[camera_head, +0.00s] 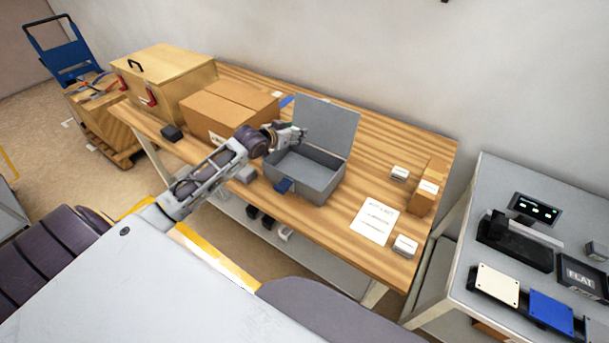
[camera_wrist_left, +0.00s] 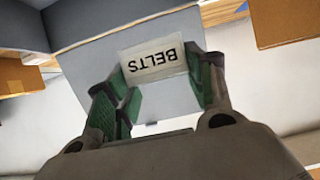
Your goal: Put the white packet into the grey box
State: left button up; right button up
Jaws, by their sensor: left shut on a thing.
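The grey box (camera_head: 318,180) stands open on the wooden table, with its lid (camera_head: 328,124) raised at the back. My left gripper (camera_head: 297,136) is above the box's back left part, in front of the lid. In the left wrist view my left gripper (camera_wrist_left: 158,84) is shut on the white packet (camera_wrist_left: 155,60), which carries the word BELTS. Grey surfaces that look like the box (camera_wrist_left: 75,40) lie behind the packet there. I cannot make out the packet clearly in the head view. My right gripper is not in view.
A cardboard box (camera_head: 228,107) and a wooden case (camera_head: 165,80) stand left of the grey box. A printed sheet (camera_head: 374,221), small white packages (camera_head: 404,246) and an upright brown box (camera_head: 426,190) are on the right.

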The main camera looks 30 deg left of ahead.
pick_arm(q)
notch_tip(320, 180, down, 6)
jog(key=shift+f, duration=0.15)
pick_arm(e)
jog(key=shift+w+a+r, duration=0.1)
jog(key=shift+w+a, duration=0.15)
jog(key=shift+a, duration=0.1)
pick_arm(q)
jog(key=shift+f, duration=0.1)
jog(key=shift+f, duration=1.7)
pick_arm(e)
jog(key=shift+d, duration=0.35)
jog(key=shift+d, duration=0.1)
